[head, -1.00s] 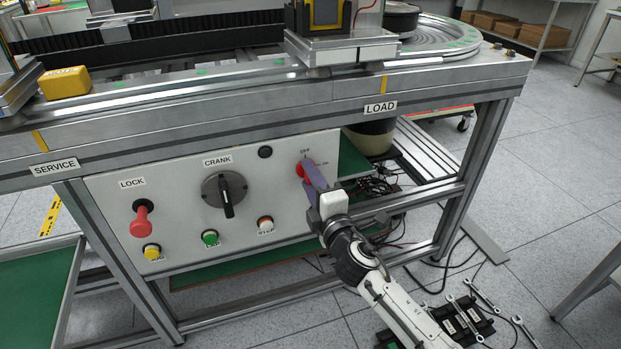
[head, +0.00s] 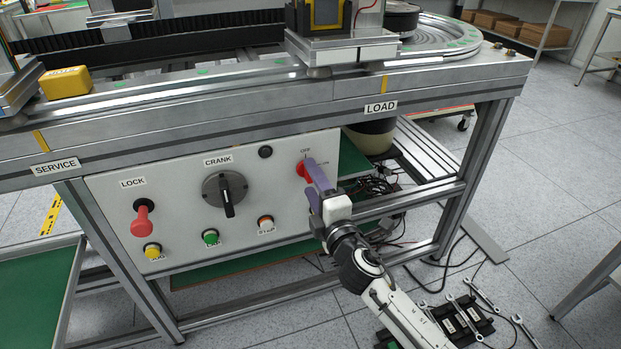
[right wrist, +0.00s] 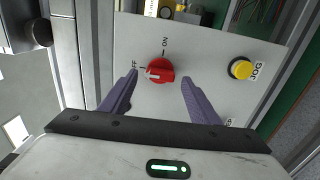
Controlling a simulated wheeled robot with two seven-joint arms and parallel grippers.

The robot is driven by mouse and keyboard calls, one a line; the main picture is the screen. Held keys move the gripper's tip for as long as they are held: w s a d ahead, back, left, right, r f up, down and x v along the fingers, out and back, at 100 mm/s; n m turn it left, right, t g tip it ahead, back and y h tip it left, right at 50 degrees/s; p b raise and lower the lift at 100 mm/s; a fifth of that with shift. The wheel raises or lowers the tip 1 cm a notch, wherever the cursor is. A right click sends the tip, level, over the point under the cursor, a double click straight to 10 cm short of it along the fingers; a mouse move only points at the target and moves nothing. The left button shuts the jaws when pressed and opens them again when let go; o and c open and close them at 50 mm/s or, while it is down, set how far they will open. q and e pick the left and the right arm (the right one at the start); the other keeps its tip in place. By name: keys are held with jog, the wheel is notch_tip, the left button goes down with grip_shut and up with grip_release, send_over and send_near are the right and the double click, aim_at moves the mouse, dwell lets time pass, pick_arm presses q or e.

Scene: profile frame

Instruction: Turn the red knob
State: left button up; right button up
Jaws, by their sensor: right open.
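The red knob (head: 302,170) is at the upper right of the light panel, beside OFF and ON marks. In the right wrist view the red knob (right wrist: 160,70) has a white mark on its left part, pointing roughly towards OFF. My right gripper (head: 311,178) is at the panel's right side, its purple fingers partly covering the knob. In the right wrist view the open right gripper (right wrist: 158,80) has one finger on each side of the knob, with gaps showing. My left gripper is not in view.
A yellow JOG button (right wrist: 240,68) sits right of the knob in the wrist view. A metal frame post (head: 472,170) stands right of the arm.

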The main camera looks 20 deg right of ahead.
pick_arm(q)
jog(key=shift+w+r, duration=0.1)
pick_arm(e)
jog(key=s, duration=0.8)
jog(key=shift+s+d, duration=0.15)
jog(key=shift+s, duration=0.2)
jog(key=s+a+f+m+g+y, duration=0.15)
jog(key=s+f+m+g, duration=0.25)
jog(key=s+f+m, duration=0.65)
jog(key=s+a+f+m+g+y, duration=0.1)
jog(key=s+a+f+m+g, duration=0.4)
jog(key=s, duration=0.9)
pick_arm(q)
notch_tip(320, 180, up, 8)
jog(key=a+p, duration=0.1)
jog(key=p, duration=1.3)
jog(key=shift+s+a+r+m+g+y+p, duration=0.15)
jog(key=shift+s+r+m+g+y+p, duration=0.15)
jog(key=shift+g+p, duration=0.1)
pick_arm(e)
jog(key=d+r, duration=0.3)
jog(key=r, duration=0.3)
jog(key=shift+s+d+m, duration=0.2)
jog(key=shift+m, duration=0.25)
